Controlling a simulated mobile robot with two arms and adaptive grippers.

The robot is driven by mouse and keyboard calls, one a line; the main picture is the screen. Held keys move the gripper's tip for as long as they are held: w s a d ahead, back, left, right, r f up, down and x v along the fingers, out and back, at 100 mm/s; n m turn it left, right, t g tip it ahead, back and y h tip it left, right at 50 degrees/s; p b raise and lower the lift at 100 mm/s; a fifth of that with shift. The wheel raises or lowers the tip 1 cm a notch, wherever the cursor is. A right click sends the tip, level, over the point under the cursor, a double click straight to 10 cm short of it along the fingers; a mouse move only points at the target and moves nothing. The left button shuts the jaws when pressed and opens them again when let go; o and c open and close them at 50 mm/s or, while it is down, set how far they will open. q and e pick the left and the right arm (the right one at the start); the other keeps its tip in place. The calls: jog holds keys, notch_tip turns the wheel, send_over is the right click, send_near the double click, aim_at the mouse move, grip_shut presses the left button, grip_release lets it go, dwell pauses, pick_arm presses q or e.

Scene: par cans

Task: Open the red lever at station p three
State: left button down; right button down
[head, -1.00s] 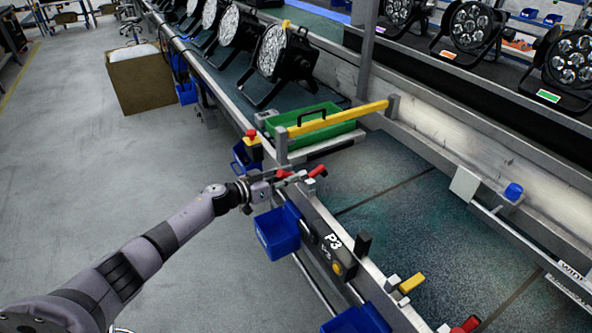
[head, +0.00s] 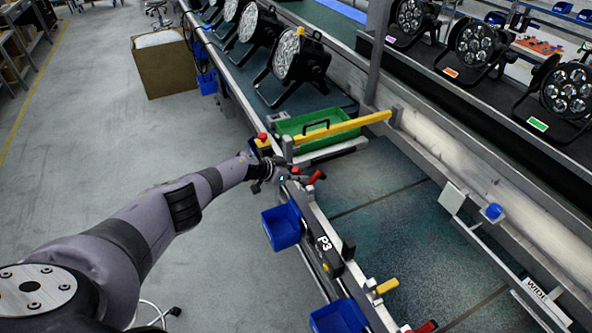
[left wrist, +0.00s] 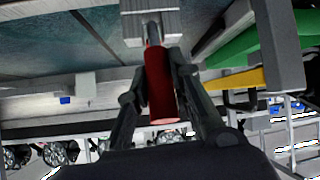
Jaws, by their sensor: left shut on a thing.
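The red lever (left wrist: 160,92) shows in the left wrist view as a red grip on a grey bracket (left wrist: 151,27), between the two fingers of my left gripper (left wrist: 165,105). The fingers are closed on its sides. In the head view, my left gripper (head: 292,178) is at the rail above the P3 sign (head: 325,243), with red lever parts (head: 316,177) showing beside it. The gripper partly hides the lever there, so its exact angle is hard to tell. My right gripper is in neither view.
A yellow bar (head: 345,127) crosses just behind the gripper, in front of a green crate (head: 305,122). Blue bins (head: 282,227) hang on the rail's near side. Another red handle (head: 425,327) is at the bottom. Grey floor (head: 110,140) is clear at left.

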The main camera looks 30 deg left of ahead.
pick_arm(q)
jog(key=shift+d+g+p, duration=0.3)
jog(key=shift+d, duration=0.1)
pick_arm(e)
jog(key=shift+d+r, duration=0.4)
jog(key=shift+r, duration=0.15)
pick_arm(q)
jog(key=shift+w, duration=0.1)
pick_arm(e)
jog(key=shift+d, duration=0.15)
pick_arm(q)
jog(key=c, duration=1.4)
grip_release()
jog(key=shift+a, duration=0.1)
jog(key=shift+c, duration=0.2)
jog(key=shift+a+r, duration=0.1)
jog(key=shift+a, duration=0.1)
